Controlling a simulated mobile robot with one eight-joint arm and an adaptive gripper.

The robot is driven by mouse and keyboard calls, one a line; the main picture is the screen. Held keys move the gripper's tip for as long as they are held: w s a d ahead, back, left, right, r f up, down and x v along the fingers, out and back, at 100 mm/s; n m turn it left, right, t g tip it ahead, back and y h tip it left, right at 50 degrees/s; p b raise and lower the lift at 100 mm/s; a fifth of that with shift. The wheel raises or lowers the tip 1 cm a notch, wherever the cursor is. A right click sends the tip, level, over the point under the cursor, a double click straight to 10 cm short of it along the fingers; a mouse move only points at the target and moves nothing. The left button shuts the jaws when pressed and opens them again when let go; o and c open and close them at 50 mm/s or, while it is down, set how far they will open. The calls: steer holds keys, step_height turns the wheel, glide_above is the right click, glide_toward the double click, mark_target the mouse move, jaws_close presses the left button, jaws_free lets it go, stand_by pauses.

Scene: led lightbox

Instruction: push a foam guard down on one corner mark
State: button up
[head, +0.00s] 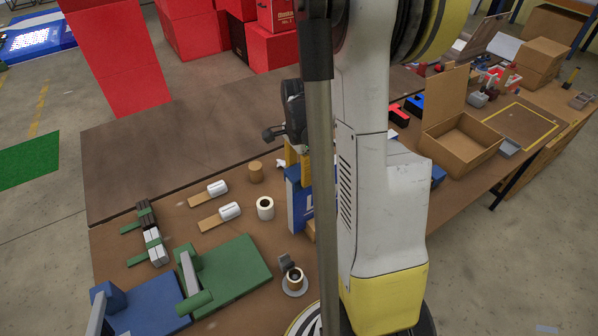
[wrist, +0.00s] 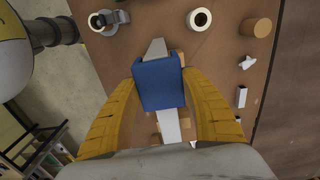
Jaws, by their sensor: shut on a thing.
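My gripper (wrist: 161,78) has its two yellow fingers on either side of a blue block (wrist: 159,88) and is shut on it. A pale grey-white strip shows beyond and below the block in the wrist view; I cannot tell whether it is joined to it. In the head view my gripper (head: 290,155) is largely hidden behind my arm. A blue upright piece with white marking (head: 296,200) shows just below it. I cannot tell which thing is the foam guard. No corner mark can be made out for certain.
A white roll (head: 265,208) and a tan cylinder (head: 256,171) stand on the brown table left of my gripper. Green (head: 240,268) and blue (head: 150,305) boards lie at the front left. An open cardboard box (head: 462,140) stands right. The table's back left is clear.

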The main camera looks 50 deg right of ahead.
mark_target(299, 171)
steer(key=shift+f, duration=0.35)
steer(key=o, duration=1.2)
steer(key=shift+o, duration=0.2)
steer(key=shift+r, duration=0.1)
step_height(299, 171, up, 12)
